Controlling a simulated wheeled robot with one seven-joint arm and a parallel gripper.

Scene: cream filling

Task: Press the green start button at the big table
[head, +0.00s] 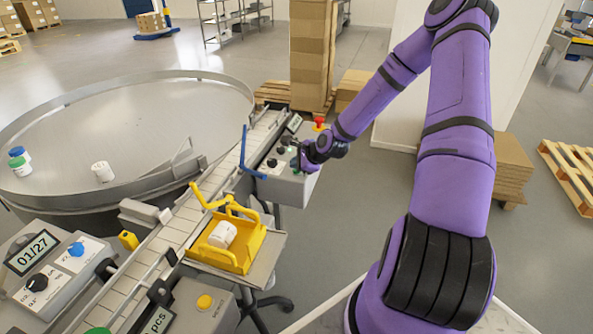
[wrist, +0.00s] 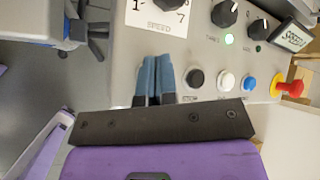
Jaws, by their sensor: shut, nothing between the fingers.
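The big round metal table (head: 120,120) fills the left of the head view. Its grey control box (head: 285,186) stands across the conveyor from it, and the box's panel fills the top of the wrist view (wrist: 178,50). My gripper (head: 299,163) is at this panel, shut and empty. In the wrist view its blue fingertips (wrist: 155,62) are together over the panel, left of a black button (wrist: 195,79). I cannot tell if they touch. A small green light (wrist: 229,39) glows above the button row. No green button shows clearly; the fingers hide that part of the panel.
A white button (wrist: 226,81), a blue button (wrist: 249,83) and a red emergency knob (wrist: 290,88) continue the row. Black knobs (wrist: 225,13) sit above. A conveyor (head: 195,207) and a yellow tray (head: 262,240) with a white jar (head: 222,234) lie nearer.

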